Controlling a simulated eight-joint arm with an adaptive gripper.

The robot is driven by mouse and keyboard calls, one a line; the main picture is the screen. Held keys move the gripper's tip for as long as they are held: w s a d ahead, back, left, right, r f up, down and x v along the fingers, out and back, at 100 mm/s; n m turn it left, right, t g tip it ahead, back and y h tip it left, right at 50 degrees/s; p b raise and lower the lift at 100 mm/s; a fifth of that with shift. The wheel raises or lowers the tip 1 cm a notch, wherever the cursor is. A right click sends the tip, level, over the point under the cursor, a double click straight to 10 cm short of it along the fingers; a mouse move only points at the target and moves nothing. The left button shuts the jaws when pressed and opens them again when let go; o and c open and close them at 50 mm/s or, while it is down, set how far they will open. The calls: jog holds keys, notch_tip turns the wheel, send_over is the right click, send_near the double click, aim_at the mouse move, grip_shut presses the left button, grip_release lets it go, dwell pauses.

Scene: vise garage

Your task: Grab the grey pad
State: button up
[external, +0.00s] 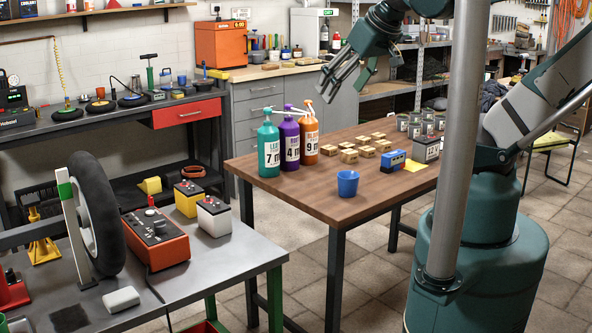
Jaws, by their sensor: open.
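Two things on the grey metal table (222,252) at lower left could be the grey pad. One is a light grey, rounded block (121,299) near the table's front edge. The other is a flat, dark grey square (69,318) to its left. I cannot tell for certain which is the pad. My gripper (343,88) is open and empty, in the air above the back of the wooden table (300,189), far up and right of both.
A tyre (97,215) on a stand, a red-orange control box (155,240) and yellow and white batteries (213,215) stand behind the grey things. Spray bottles (290,140), small wooden blocks and a blue cup (347,183) stand on the wooden table. A floor gap separates the tables.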

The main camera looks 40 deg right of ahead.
jog(key=shift+w+a, duration=0.1)
jog(key=w+a+f+g+b, duration=0.1)
jog(key=w+a+f+b, duration=0.2)
jog(key=w+a, duration=0.9)
jog(key=g+b, duration=0.2)
jog(key=b, duration=0.6)
send_over(124, 301)
notch_tip(124, 301, down, 32)
jog(key=r, duration=0.1)
jog(key=shift+s+f, duration=0.45)
jog(key=shift+f, duration=0.2)
jog(key=shift+b+x, duration=0.35)
jog(key=shift+x, duration=0.9)
